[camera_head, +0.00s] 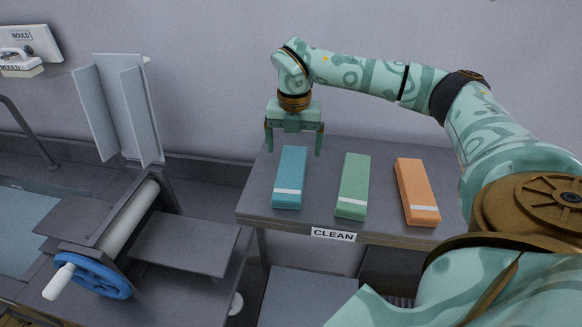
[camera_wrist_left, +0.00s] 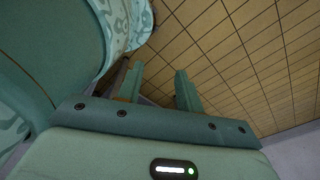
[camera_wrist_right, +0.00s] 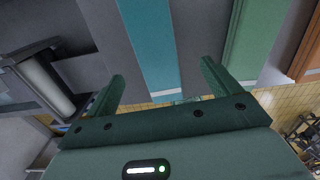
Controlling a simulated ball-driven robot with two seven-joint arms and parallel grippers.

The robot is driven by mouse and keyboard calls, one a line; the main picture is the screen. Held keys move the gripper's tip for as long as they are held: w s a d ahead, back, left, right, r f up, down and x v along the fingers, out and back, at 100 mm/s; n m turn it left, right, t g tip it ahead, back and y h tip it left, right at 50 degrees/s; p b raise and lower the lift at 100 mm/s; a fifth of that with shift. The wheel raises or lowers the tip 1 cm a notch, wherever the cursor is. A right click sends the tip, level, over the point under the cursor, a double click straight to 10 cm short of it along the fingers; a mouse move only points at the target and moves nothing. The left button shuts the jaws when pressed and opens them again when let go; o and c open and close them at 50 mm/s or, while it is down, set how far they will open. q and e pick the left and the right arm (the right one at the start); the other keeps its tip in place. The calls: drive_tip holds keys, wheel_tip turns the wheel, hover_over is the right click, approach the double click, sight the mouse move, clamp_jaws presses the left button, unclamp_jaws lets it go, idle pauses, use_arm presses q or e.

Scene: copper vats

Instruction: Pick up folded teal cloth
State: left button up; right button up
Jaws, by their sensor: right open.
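The folded teal cloth (camera_head: 290,177) lies at the left of the small grey table, a long strip with a white band near its front end. My right gripper (camera_head: 294,152) is open and empty above the back end of the teal cloth, fingers pointing down on either side of it. In the right wrist view the teal cloth (camera_wrist_right: 150,45) shows beyond and between the open fingers (camera_wrist_right: 162,72). Its far end runs out of that view. My left gripper (camera_wrist_left: 157,80) shows only in its own wrist view, its fingers apart and nothing between them, with floor tiles beyond.
A green cloth (camera_head: 353,185) and an orange cloth (camera_head: 416,190) lie to the right on the table (camera_head: 257,205), which bears a CLEAN label (camera_head: 333,235). A roller press with a blue handwheel (camera_head: 93,275) stands at left. A wall rises behind the table.

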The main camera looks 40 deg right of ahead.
sight(291, 170)
drive_tip(key=f, duration=0.6)
drive_tip(key=shift+a+f+p, duration=0.3)
drive_tip(key=shift+a+p, duration=0.05)
drive_tip(key=c, duration=1.2)
